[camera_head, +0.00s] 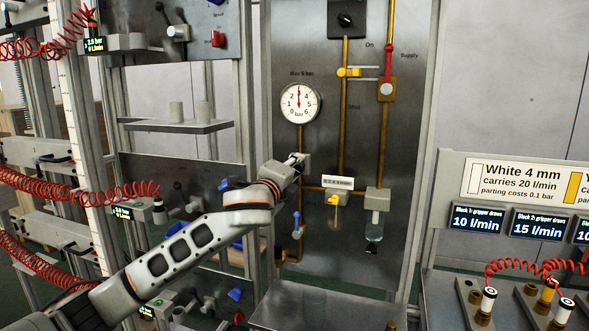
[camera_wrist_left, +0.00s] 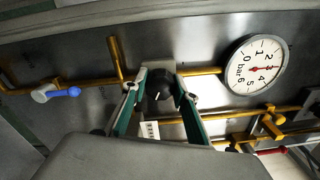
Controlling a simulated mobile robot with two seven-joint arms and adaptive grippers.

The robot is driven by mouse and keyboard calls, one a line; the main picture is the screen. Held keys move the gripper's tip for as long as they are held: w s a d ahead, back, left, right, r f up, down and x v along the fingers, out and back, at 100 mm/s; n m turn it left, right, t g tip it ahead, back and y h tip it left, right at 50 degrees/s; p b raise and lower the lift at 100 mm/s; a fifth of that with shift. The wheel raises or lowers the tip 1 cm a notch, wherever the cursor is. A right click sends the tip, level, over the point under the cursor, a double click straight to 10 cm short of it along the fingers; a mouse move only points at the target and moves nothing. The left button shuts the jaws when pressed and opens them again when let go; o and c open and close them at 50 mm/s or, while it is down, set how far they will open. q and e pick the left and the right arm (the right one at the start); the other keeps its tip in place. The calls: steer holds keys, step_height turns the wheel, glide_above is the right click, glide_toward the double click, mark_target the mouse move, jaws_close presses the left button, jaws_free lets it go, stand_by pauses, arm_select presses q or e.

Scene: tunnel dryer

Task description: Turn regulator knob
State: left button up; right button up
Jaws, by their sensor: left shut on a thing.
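The regulator knob (camera_wrist_left: 159,86) is black with a white mark and sits on a grey block (camera_head: 305,161) on the steel panel. My left gripper (camera_head: 296,160) reaches it from the lower left; its wrist hides the knob in the head view. In the left wrist view the two green-lined fingers (camera_wrist_left: 160,104) lie on either side of the knob, shut on it. The round white pressure gauge (camera_head: 299,103), marked in bar, hangs above the regulator; it also shows in the left wrist view (camera_wrist_left: 254,65). Its red needle points to about 3. My right gripper is not in view.
Brass pipes (camera_head: 342,120) run over the panel near the gripper. A blue lever (camera_head: 296,222), a yellow valve (camera_head: 333,200) and a clear bowl (camera_head: 375,232) sit below. Shelving with red coiled hoses (camera_head: 80,190) stands left, a block bench (camera_head: 500,300) right.

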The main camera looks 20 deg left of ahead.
arm_select(q)
steer(key=shift+n, duration=1.1)
steer(key=o, duration=1.1)
steer(key=shift+s, duration=0.1)
steer(key=s, duration=1.2)
steer(key=shift+a+f, duration=0.15)
steer(key=shift+a, duration=0.1)
steer(key=shift+w, duration=0.1)
